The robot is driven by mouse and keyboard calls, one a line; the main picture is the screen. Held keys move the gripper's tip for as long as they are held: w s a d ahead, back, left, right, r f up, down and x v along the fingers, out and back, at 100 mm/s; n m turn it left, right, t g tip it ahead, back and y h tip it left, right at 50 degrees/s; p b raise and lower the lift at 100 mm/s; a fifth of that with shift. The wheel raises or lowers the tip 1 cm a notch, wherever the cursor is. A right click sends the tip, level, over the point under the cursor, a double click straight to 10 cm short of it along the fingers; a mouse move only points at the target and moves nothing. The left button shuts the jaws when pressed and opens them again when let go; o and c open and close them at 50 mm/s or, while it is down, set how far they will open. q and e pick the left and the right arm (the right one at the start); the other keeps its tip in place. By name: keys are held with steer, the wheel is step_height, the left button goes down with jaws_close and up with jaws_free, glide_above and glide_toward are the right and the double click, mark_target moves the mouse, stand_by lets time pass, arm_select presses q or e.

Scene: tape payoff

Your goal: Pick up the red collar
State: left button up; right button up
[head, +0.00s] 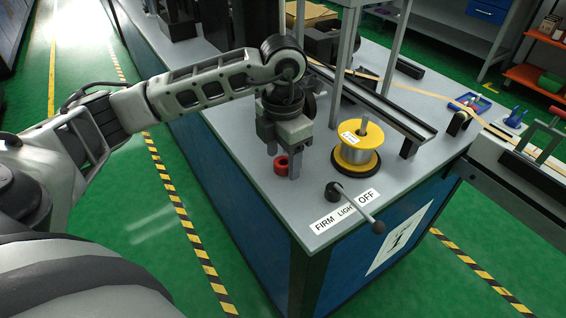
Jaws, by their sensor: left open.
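The red collar (281,165) is a small red ring lying on the grey bench top (240,130), near its left edge. My left gripper (283,164) points down from above, with its fingers reaching close to the bench top at the collar. The jaws are open. One finger is to the right of the collar; the other partly hides the collar's upper side. I cannot tell whether either finger touches it. My right gripper is not in view.
A yellow-flanged spool (357,154) stands right of the gripper. A lever (362,208) with a "FIRM LIGHT OFF" label (345,211) is at the front corner. A dark rail (375,100) runs behind the spool.

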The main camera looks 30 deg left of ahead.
arm_select(q)
steer(key=shift+f, duration=0.4)
steer(key=c, duration=1.1)
steer(key=shift+r, duration=0.2)
